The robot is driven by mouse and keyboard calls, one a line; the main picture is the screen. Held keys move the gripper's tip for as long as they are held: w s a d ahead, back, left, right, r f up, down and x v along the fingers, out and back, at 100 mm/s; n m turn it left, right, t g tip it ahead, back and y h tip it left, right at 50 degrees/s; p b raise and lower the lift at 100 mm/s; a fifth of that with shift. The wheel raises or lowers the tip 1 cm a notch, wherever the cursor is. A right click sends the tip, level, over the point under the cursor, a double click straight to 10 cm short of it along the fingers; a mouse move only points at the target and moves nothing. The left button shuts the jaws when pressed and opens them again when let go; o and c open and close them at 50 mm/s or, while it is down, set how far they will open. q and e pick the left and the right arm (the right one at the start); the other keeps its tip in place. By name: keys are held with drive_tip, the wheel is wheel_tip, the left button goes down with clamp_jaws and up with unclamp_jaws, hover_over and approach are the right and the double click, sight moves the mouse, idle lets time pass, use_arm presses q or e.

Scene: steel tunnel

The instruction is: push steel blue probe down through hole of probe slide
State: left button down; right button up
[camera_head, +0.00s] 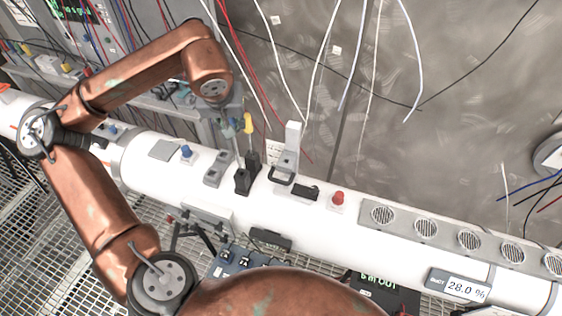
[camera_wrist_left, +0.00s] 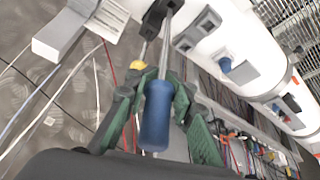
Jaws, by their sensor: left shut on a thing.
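The steel blue probe (camera_wrist_left: 155,120) has a blue handle and a thin steel shaft. My left gripper (camera_wrist_left: 157,88), with green fingers, is shut on its handle in the left wrist view. In the head view the gripper (camera_head: 228,122) is above the pipe, with the handle largely hidden. The shaft runs down to the black probe slide (camera_head: 242,182), which also shows in the wrist view (camera_wrist_left: 155,18). The shaft's lower end meets the slide; how deep it sits in the hole I cannot tell. My right gripper is not in view.
A yellow-handled probe (camera_head: 248,124) stands close beside, in a black block. A grey upright block (camera_head: 291,145), a red button (camera_head: 338,198) and a blue knob (camera_head: 186,151) sit on the white pipe (camera_head: 330,225). Loose wires hang behind.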

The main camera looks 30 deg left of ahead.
use_arm(q)
drive_tip(key=w+d+r+m+h+p, duration=0.2)
drive_tip(key=w+d+r+m+p, duration=0.15)
drive_tip(key=d+r, duration=0.2)
drive_tip(key=w+d+r+m+h+p, duration=0.1)
drive_tip(key=w+d+r+m+p, duration=0.1)
drive_tip(key=d+r+m+p, duration=0.4)
drive_tip(key=b, duration=1.3)
hover_over(288, 162)
drive_tip(key=shift+f, duration=9.3)
drive_tip(key=shift+n+h, duration=0.25)
drive_tip(key=shift+h, duration=0.05)
drive_tip(key=shift+s+a+f+b, duration=0.1)
drive_tip(key=shift+s+f+b, duration=0.05)
drive_tip(key=shift+f+b, duration=1.5)
drive_tip(key=shift+s+f+b, duration=0.1)
drive_tip(key=shift+f+b, duration=1.15)
drive_tip(key=shift+f, duration=0.7)
drive_tip(key=c, duration=1.6)
unclamp_jaws()
drive_tip(key=v, duration=1.2)
drive_tip(key=shift+s+a, duration=0.1)
drive_tip(key=shift+s, duration=0.1)
